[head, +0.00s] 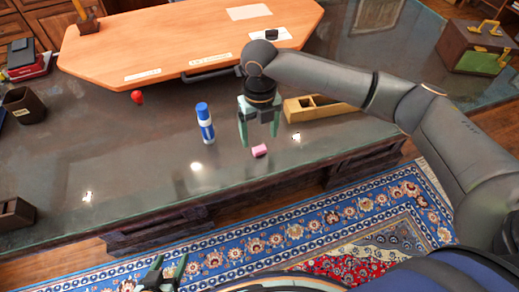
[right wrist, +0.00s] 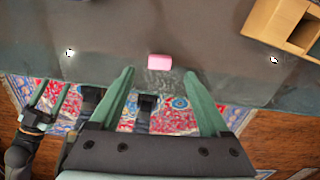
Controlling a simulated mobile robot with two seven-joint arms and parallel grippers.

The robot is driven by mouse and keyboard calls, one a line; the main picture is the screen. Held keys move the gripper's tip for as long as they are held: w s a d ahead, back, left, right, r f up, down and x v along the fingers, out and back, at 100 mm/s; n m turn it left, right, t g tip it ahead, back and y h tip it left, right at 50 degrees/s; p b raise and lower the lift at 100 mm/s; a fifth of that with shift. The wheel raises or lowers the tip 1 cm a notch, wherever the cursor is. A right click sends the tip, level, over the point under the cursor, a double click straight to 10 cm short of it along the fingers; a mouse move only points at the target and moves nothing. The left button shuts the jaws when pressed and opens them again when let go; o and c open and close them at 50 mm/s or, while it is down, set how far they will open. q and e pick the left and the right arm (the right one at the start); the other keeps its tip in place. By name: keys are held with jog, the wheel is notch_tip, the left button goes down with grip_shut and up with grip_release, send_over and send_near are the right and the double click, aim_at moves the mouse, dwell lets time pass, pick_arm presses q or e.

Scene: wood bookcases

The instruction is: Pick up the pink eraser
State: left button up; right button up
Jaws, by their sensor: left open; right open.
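The pink eraser (head: 260,151) lies on the dark glossy tabletop (head: 150,180), near its front edge. My right gripper (head: 260,141) points down above the eraser, open and empty, with its green fingers apart. In the right wrist view the eraser (right wrist: 159,62) shows just beyond and between the fingertips (right wrist: 160,73), and no finger appears to touch it. My left gripper (head: 171,259) is low at the bottom of the head view, open and empty, away from the table. It also shows at the left of the right wrist view (right wrist: 50,94).
A blue and white bottle (head: 206,123) stands left of the eraser. A red object (head: 137,97) and a large wooden board (head: 180,40) are further back. The front left tabletop is mostly clear.

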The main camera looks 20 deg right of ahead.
aim_at(260, 148)
notch_tip(260, 148, down, 5)
jog(key=shift+r, duration=0.1)
grip_shut()
dwell(0.7)
